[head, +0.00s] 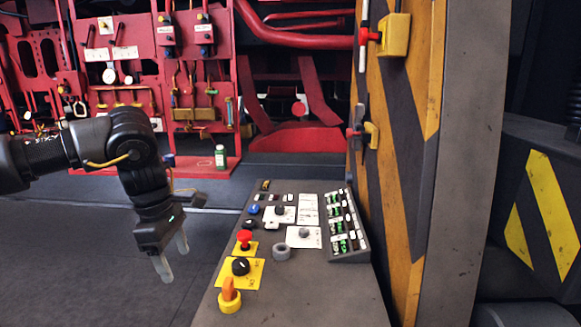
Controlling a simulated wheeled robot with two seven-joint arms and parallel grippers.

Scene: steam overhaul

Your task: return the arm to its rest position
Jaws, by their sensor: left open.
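My left arm comes in from the left and bends down at the wrist. My left gripper (173,260) is open and empty, with its pale fingertips pointing down. It hangs over the dark floor, to the left of the control console (327,300) and apart from it. My right gripper is not in view.
The console carries a red button (244,237), a black knob (240,266), an orange handle (229,290) and a grey ring (281,252). A striped panel (395,150) rises at its right. A green bottle (220,156) stands by the red rack (190,85). The floor (80,260) at left is clear.

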